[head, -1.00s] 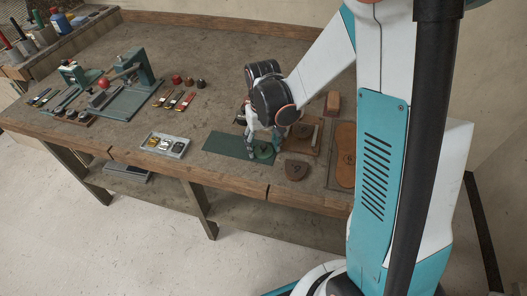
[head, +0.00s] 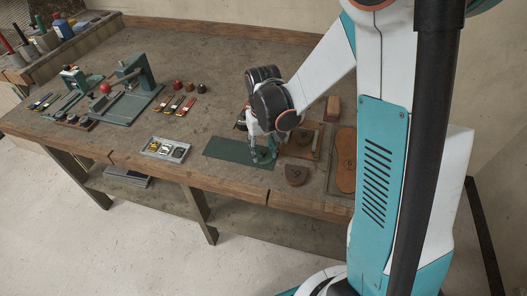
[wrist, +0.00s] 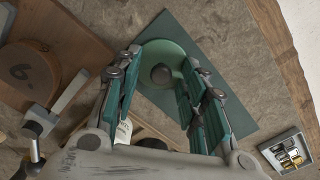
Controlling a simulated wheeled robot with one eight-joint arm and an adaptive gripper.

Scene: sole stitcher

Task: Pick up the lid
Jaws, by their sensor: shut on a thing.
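The lid (wrist: 152,50) is a round green disc with a dark round knob (wrist: 161,73). It is at the right end of the dark green mat (head: 228,149) near the front of the workbench; the mat also shows in the wrist view (wrist: 245,90). My gripper (head: 263,158) points down over the lid. In the wrist view my gripper (wrist: 163,75) has one finger on each side of the lid and is shut on it. In the head view the fingers mostly hide the lid. I cannot tell whether the lid is clear of the mat.
A tray of buckles (head: 164,149) stands left of the mat. A numbered leather piece (head: 297,173) lies to its right, near a wooden board (head: 303,149) and a sole (head: 346,160). A green stitching machine (head: 130,90) stands farther left.

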